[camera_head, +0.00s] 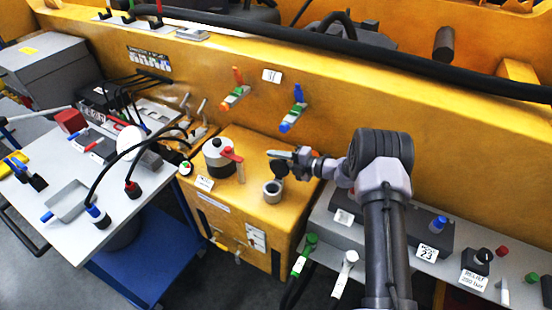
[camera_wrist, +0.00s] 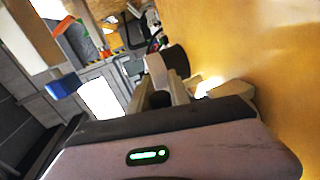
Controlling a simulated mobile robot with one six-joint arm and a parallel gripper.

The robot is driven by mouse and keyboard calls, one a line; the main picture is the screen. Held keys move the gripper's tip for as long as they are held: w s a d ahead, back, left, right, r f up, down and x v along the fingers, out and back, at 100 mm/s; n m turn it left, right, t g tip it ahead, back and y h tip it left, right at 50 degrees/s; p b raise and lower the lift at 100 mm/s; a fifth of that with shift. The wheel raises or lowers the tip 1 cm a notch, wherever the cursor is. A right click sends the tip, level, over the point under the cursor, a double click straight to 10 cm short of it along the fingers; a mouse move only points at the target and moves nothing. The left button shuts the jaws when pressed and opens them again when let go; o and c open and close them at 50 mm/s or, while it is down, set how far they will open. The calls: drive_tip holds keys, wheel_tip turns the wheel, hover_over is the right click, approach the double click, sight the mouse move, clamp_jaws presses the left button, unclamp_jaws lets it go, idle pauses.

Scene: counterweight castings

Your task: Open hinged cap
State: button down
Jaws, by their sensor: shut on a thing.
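The filler neck (camera_head: 272,191), a short grey cylinder with a pale rim, stands on top of the yellow box. Its mouth shows from above. The hinged cap (camera_head: 279,169), a dark round disc, stands tilted up at the far side of the neck. My gripper (camera_head: 287,160) reaches in from the right and is shut on the cap, apparently at its edge. In the wrist view my gripper's fingers (camera_wrist: 160,92) are partly visible, with a dark round part (camera_wrist: 176,62) just beyond them; I cannot tell whether it is the cap. The hinge is hard to make out.
A dark-and-white canister (camera_head: 218,158) with a red lever (camera_head: 232,155) stands left of the neck. The yellow wall (camera_head: 330,130) rises close behind. A white-topped cart (camera_head: 75,238) stands left. A grey panel with connectors (camera_head: 450,262) lies right, below my arm.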

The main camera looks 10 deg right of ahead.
drive_tip(key=c, duration=1.2)
unclamp_jaws()
drive_tip(key=shift+d, duration=0.1)
drive_tip(key=p+v, duration=0.1)
drive_tip(key=v, duration=1.6)
drive_tip(key=shift+s, duration=0.15)
